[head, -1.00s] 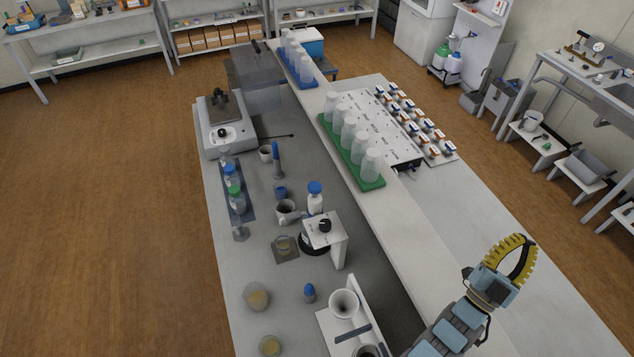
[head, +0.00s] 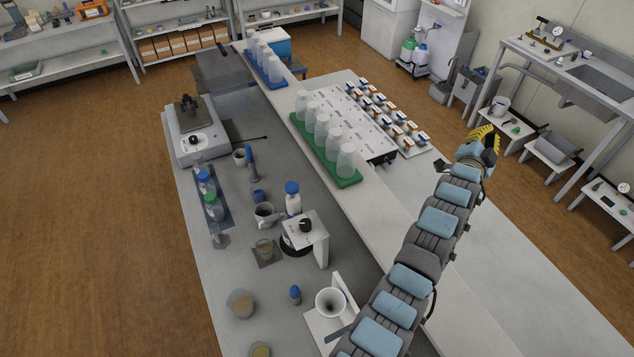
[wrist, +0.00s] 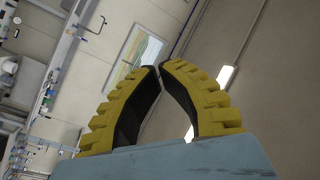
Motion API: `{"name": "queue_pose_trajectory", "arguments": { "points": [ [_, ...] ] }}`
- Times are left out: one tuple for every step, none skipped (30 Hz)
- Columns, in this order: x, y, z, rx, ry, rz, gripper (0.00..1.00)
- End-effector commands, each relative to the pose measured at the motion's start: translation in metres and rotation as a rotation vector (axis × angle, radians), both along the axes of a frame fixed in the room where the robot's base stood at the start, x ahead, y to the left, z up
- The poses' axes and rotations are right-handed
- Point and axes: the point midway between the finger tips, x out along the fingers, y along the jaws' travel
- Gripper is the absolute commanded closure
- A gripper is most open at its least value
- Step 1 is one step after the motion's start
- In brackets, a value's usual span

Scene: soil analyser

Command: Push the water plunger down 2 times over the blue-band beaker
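A white stand with a black knob on top (head: 305,225), which looks like the water plunger, stands mid-bench in the head view. My gripper (head: 483,133) is far from both, raised over the right side beyond the bench. In the wrist view its yellow ridged fingers (wrist: 158,68) meet at the tips with nothing between them. That view faces the wall and ceiling, and shows neither plunger nor beaker.
A blue-capped bottle (head: 292,198) stands behind the plunger stand, beside a grey cup (head: 264,214). A white funnel (head: 330,302) stands in front. A raised shelf holds a green rack (head: 345,181) of clear cups. My arm crosses the bench's right side.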

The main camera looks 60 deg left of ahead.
Motion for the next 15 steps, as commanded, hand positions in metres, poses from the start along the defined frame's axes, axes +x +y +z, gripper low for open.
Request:
{"name": "queue_pose_trajectory", "arguments": {
  "points": [
    [0.004,0.011,0.002,0.004,0.037,0.005,1.0],
    [0.006,0.017,0.002,0.008,0.06,0.006,1.0],
    [0.009,0.024,0.004,0.012,0.09,0.008,1.0],
    [0.01,0.029,0.003,0.014,0.116,0.008,1.0],
    [0.011,0.035,0.002,0.016,0.142,0.01,1.0],
    [0.012,0.043,0.001,0.017,0.174,0.012,1.0],
    [0.013,0.049,0.001,0.018,0.201,0.011,1.0],
    [0.013,0.055,0.001,0.019,0.224,0.014,1.0],
    [0.012,0.064,0.001,0.02,0.256,0.016,1.0],
    [0.011,0.071,-0.001,0.017,0.285,0.017,1.0],
    [0.01,0.077,-0.003,0.016,0.311,0.018,1.0],
    [0.008,0.087,-0.006,0.012,0.347,0.021,1.0],
    [0.006,0.094,-0.009,0.009,0.377,0.023,1.0],
    [0.003,0.101,-0.01,0.005,0.403,0.026,1.0],
    [-0.001,0.111,-0.015,-0.004,0.442,0.03,1.0]
  ]
}}
